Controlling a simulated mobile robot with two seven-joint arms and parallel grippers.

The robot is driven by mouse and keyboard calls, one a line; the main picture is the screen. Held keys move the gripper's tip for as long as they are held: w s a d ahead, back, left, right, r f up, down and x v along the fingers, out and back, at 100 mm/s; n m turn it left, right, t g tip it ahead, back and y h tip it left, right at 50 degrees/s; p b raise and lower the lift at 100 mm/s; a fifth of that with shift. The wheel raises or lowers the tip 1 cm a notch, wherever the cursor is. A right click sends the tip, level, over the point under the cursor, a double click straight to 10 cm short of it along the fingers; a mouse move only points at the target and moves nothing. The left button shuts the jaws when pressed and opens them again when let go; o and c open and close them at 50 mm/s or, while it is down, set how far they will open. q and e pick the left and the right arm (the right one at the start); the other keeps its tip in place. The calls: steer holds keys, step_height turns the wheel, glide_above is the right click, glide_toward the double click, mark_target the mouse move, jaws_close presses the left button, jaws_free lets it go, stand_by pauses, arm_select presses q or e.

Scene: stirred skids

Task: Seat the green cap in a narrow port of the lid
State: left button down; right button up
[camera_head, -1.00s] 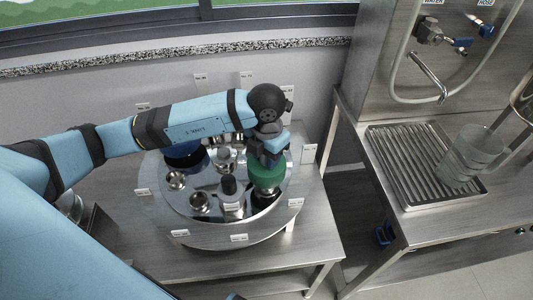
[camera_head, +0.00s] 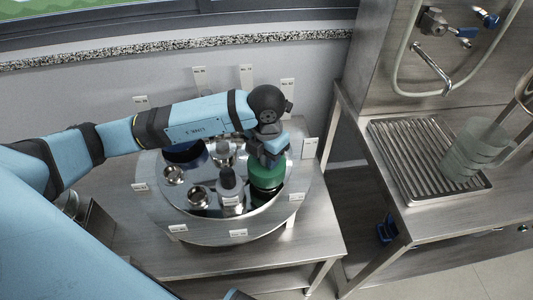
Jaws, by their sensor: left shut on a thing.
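The round metal lid (camera_head: 213,213) lies on the steel table, with several ports and fittings on it. The green cap (camera_head: 266,177) is at the lid's right side, directly below my left gripper (camera_head: 268,160). My left gripper points down and is shut on the green cap. The cap looks low, at or just over a dark port; its underside is hidden, so I cannot tell whether it touches the lid. Open metal ports (camera_head: 198,195) stand at the left and front of the lid. A grey-topped fitting (camera_head: 230,186) stands left of the cap. My right gripper is not in view.
A blue round part (camera_head: 184,153) sits at the lid's back left, partly behind my arm. Small white label plates (camera_head: 238,233) stand around the lid. A drain rack (camera_head: 420,160) with a clear container (camera_head: 474,150) is on the right bench, beyond a gap.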

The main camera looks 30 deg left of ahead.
arm_select(q)
steer(key=shift+f, duration=0.25)
stand_by(0.5)
steer(key=c, duration=0.6)
jaws_free()
step_height(320, 180, up, 14)
steer(key=shift+f, duration=0.1)
stand_by(0.5)
